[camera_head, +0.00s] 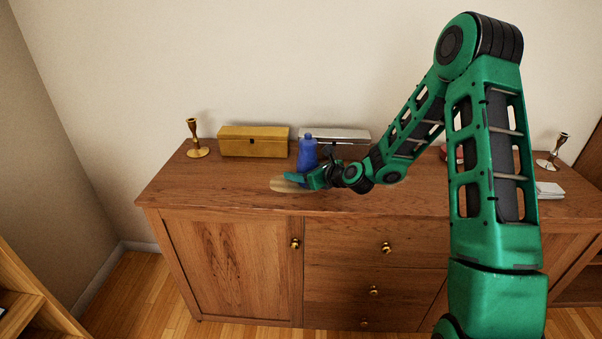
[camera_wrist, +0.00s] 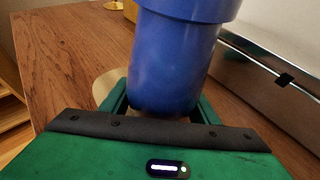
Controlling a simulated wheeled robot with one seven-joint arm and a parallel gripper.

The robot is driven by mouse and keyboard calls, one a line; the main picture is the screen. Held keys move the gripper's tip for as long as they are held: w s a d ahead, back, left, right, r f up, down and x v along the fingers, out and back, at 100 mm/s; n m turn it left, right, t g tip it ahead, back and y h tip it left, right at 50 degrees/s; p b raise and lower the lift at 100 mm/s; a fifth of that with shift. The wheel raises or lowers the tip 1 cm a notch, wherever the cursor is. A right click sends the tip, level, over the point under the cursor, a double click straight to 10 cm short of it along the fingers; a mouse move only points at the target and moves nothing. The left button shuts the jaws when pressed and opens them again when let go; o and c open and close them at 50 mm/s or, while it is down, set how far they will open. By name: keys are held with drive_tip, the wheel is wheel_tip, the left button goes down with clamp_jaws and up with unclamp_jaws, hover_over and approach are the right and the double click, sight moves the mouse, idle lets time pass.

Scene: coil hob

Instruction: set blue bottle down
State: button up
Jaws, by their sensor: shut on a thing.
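The blue bottle (camera_head: 307,152) stands upright between the fingers of my gripper (camera_head: 301,178), over the wooden sideboard top (camera_head: 230,182). In the wrist view the bottle (camera_wrist: 176,58) fills the middle, and the green fingers of my gripper (camera_wrist: 157,108) close on both sides of its lower part. A pale round mat (camera_head: 280,185) lies on the sideboard under and beside the gripper. It also shows in the wrist view (camera_wrist: 104,84), left of the bottle. The bottle's base is hidden, so I cannot tell whether it touches the mat or the top.
A gold box (camera_head: 254,142) and a silver box (camera_head: 350,136) stand behind the bottle. A brass candlestick (camera_head: 196,140) is at the far left, another (camera_head: 555,153) at the far right. A white stack (camera_head: 549,190) lies at the right. The sideboard's front left is clear.

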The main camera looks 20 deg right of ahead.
sight(308, 160)
drive_tip(key=o, duration=1.4)
drive_tip(key=shift+f, duration=0.1)
drive_tip(key=shift+c, duration=0.2)
drive_tip(key=shift+s+d+r, duration=0.15)
drive_tip(key=shift+s+r, duration=0.05)
drive_tip(key=shift+r, duration=0.05)
drive_tip(key=v, duration=1.1)
drive_tip(key=shift+s+d, duration=0.15)
drive_tip(key=shift+s, duration=0.05)
